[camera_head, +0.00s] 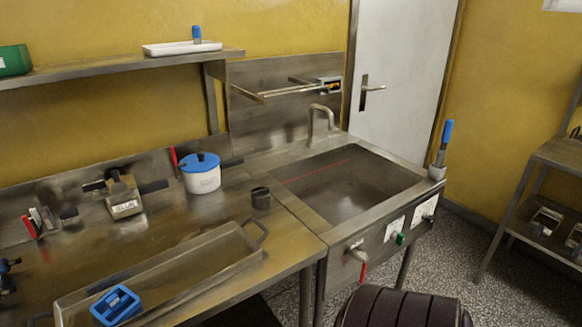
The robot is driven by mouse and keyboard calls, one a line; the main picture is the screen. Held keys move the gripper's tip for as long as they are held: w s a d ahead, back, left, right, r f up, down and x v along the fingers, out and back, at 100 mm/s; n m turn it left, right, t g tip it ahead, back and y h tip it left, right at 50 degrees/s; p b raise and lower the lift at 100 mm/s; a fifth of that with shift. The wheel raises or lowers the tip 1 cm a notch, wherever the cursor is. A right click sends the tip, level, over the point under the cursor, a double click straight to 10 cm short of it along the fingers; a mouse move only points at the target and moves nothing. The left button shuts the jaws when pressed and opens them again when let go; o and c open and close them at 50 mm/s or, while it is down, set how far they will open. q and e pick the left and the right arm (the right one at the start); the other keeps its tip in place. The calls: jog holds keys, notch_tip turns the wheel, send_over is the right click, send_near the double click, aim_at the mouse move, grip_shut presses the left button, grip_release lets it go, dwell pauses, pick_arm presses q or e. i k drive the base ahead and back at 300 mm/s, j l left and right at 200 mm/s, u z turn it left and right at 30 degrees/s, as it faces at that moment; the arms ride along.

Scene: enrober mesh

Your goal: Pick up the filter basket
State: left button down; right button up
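I cannot tell for certain which thing is the filter basket. A blue open frame-like piece (116,305) lies in the near left end of a long shallow steel tray (205,262). Neither of my grippers can be made out in this view.
The sink (345,185) is on the right, with a faucet. A dark ribbed round thing (400,308) is at the bottom edge.

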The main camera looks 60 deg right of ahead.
aim_at(261, 198)
jog(key=z, duration=1.7)
